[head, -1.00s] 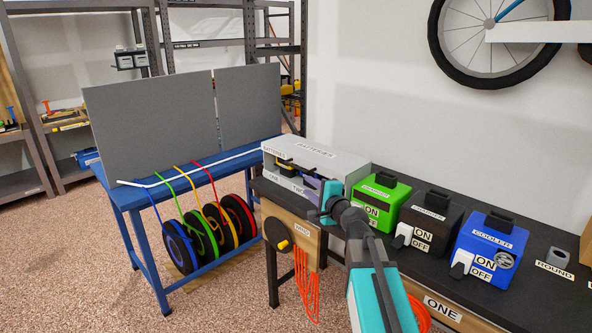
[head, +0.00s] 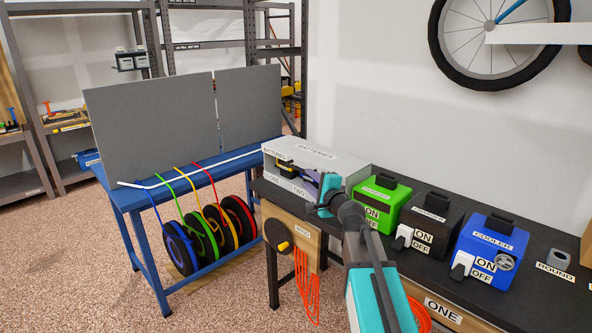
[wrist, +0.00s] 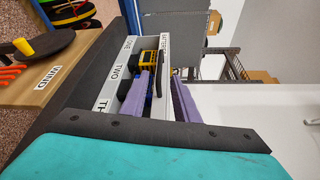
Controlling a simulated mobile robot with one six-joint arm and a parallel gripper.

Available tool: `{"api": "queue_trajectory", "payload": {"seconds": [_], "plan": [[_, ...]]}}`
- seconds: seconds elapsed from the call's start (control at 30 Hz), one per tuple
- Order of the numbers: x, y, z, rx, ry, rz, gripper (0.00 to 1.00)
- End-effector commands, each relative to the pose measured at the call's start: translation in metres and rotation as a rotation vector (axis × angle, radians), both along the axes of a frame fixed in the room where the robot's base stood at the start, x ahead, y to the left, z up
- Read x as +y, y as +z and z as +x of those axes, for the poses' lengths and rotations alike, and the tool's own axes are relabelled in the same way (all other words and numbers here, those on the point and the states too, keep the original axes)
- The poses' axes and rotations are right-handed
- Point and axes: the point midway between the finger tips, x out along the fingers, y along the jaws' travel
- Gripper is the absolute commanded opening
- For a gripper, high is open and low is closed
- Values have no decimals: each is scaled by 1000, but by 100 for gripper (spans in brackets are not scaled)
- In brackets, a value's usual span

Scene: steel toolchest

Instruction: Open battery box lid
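The battery box (head: 357,178) is a light grey box on the dark bench, marked BATTERIES, ONE and TWO. Its flat lid (head: 330,161) lies over the top and looks down. The front opening shows yellow and dark batteries, also in the wrist view as a yellow battery (wrist: 149,57). My gripper (head: 318,180) is at the right part of the box front. In the wrist view its two purple fingers (wrist: 163,82) are apart, with a dark bar (wrist: 159,76) showing between them. I cannot tell whether they touch it. My wrist hides the right front of the box.
Green (head: 382,198), black (head: 430,219) and blue (head: 490,247) switch boxes stand on the bench to the right. A WIND board with a crank (head: 280,240) hangs at the bench's front left. A blue table with grey panels (head: 150,125) stands to the left.

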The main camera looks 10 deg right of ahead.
Motion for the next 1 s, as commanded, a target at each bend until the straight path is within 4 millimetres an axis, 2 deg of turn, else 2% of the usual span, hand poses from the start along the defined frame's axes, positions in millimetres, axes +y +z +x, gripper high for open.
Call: {"api": "queue_trajectory", "payload": {"seconds": [0.1, 1.0], "plan": [[3, -1, 13, 1, 1, 0, 28], [21, -7, 90, 0, -1, 0, 28]]}}
